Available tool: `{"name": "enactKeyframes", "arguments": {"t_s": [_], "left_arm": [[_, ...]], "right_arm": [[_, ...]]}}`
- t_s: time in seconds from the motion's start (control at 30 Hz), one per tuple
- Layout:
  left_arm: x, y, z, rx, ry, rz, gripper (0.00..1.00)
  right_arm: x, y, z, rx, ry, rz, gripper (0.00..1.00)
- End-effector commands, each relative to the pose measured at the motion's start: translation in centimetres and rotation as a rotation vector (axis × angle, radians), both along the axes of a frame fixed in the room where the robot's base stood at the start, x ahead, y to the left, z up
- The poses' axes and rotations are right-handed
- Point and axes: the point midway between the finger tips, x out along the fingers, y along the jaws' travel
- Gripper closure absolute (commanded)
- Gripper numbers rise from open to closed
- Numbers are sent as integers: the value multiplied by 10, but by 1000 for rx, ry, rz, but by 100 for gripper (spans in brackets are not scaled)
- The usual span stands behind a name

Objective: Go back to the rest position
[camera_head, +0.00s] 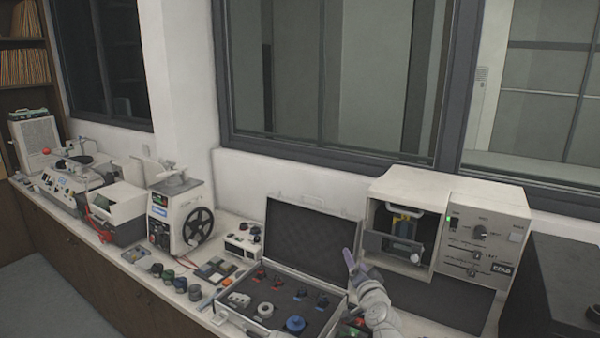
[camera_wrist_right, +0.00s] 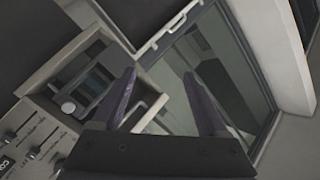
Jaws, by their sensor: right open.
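My right gripper (camera_head: 352,262) is raised in front of the counter, between the open case (camera_head: 305,240) and the white press machine (camera_head: 480,230). In the right wrist view its two purple fingers (camera_wrist_right: 160,95) stand wide apart with nothing between them. The same view shows part of the press front (camera_wrist_right: 40,130), with its knobs and sliders, at the left. My left gripper does not show.
The case holds several small parts, among them a blue round one (camera_head: 295,324). A white machine with a black handwheel (camera_head: 198,228) stands left of the case. A dark box (camera_head: 565,290) is at the far right. A dark mat (camera_head: 440,300) lies bare before the press.

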Motion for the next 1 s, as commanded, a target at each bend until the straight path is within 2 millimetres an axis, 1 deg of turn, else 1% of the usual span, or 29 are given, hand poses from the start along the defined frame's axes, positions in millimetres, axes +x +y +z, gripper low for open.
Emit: {"name": "enactKeyframes", "arguments": {"t_s": [0.03,0.07,0.1,0.17,0.2,0.27,0.3,0.37,0.4,0.53,0.63,0.73,0.77,0.8,1.0], "left_arm": [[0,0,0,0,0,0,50],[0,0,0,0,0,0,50],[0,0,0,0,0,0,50],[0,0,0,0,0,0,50],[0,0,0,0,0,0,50],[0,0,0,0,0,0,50],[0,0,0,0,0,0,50],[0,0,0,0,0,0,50],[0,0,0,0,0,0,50],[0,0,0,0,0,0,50],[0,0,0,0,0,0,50],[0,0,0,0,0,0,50],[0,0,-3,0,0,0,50],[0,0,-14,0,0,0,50],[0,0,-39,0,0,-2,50]], "right_arm": [[-9,16,-18,-63,76,79,24],[-14,25,-31,-104,128,128,24],[-24,34,-48,-157,200,189,24],[-41,44,-76,-236,317,273,24],[-54,48,-94,-287,398,322,24],[-77,49,-120,-360,525,387,24],[-93,47,-135,-404,608,422,24],[-116,41,-154,-462,725,464,24],[-130,36,-164,-494,797,486,24],[-174,17,-187,-579,1008,529,24],[-204,2,-196,-628,1151,543,24],[-232,-13,-200,-665,1287,548,24],[-239,-14,-204,-678,1317,552,24],[-241,0,-215,-702,1309,580,24],[-261,45,-240,-813,1324,678,24]]}}
